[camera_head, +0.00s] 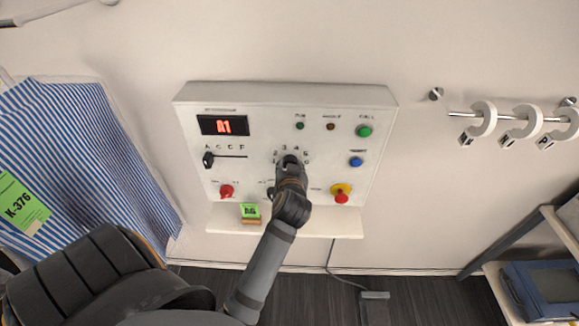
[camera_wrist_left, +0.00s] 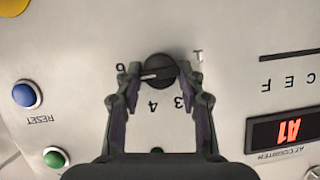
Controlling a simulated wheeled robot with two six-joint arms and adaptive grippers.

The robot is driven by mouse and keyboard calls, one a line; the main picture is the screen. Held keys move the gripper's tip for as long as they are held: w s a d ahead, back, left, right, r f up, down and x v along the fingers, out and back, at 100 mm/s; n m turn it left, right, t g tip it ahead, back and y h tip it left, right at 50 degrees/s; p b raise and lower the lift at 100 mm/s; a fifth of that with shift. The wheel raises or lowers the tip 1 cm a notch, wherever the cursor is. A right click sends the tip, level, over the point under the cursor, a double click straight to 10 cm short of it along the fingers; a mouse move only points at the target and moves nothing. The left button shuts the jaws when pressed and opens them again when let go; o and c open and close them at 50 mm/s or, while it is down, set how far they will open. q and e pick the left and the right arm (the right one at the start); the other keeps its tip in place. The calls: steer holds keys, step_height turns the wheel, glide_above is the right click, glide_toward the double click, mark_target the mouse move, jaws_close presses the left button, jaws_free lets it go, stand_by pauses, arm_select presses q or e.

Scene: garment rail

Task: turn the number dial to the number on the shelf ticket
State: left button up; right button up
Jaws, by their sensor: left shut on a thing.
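The number dial (camera_wrist_left: 161,71) is a round black knob on the white panel, ringed by numbers. In the left wrist view its white line points left, a little below the 6; the 2 and 5 are hidden by my fingers. My left gripper (camera_head: 290,163) has its two fingers on either side of the dial, and it also shows in the left wrist view (camera_wrist_left: 160,80), shut on the knob. The green shelf ticket (camera_head: 250,210) stands on the ledge below and seems to read A6, though it is small. The display (camera_head: 223,125) reads A1. My right gripper is out of view.
The letter slider (camera_head: 208,160) sits at A. A red knob (camera_head: 226,191), green button (camera_head: 364,131), blue button (camera_head: 356,162) and red-on-yellow stop button (camera_head: 341,194) are close by. A striped garment (camera_head: 95,125) hangs left; rail hooks (camera_head: 484,118) are at right.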

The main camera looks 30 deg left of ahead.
arm_select(q)
steer(key=shift+r+m, duration=0.15)
steer(key=shift+m, duration=0.15)
stand_by(0.5)
steer(key=o, duration=1.1)
steer(key=shift+w, duration=0.1)
steer(key=shift+o, duration=0.2)
